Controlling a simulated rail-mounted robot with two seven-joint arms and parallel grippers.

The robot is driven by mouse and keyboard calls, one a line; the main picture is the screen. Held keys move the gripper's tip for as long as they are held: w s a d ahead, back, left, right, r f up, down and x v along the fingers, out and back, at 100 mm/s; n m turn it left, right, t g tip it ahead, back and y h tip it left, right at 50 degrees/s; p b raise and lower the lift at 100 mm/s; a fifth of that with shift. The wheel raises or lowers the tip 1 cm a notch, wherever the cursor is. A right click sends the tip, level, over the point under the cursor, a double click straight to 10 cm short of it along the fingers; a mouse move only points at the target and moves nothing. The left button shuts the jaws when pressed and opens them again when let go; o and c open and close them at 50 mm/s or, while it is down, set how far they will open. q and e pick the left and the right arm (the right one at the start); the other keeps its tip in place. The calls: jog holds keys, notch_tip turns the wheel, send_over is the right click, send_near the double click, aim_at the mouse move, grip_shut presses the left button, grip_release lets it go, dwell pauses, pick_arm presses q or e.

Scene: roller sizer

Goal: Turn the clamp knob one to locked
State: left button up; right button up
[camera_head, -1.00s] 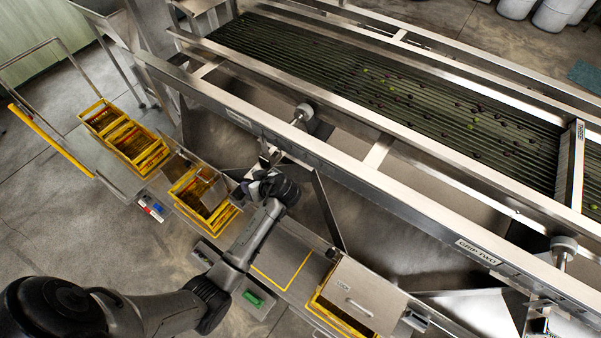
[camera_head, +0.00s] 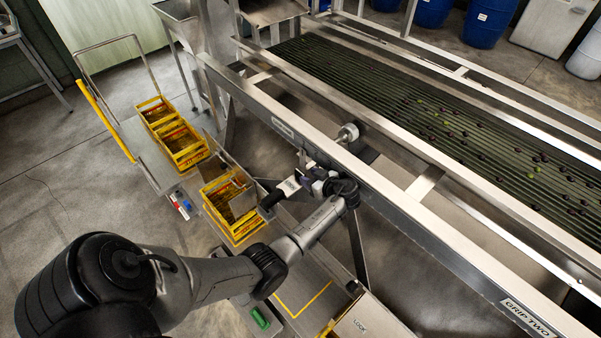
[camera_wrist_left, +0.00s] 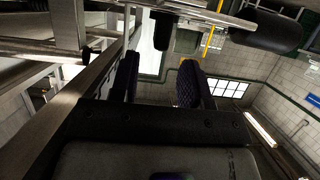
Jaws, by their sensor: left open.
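A small pale plate with dark marks (camera_head: 288,186) shows below the sizer's near rail, right at my left gripper. I cannot read it, and I cannot make out clamp knob one, which may be hidden behind the gripper. My left gripper (camera_head: 300,182) is beside that plate, under the rail. In the left wrist view its two dark fingers (camera_wrist_left: 158,80) stand apart, with nothing seen held between them. One finger pad is ribbed. A dark rounded part (camera_wrist_left: 162,30) shows beyond the fingertips. My right gripper is in neither view.
The sizer's long steel rail (camera_head: 400,215) runs just above my gripper. A round metal roller end (camera_head: 348,133) sticks out behind it. A lidded box (camera_head: 365,322) is at the bottom. A GRIP TWO label (camera_head: 527,318) is far right.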

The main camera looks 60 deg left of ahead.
aim_at(300, 172)
pick_arm(q)
jog(key=shift+x, duration=2.95)
jog(key=shift+c, duration=0.4)
jog(key=shift+d, duration=0.1)
grip_shut()
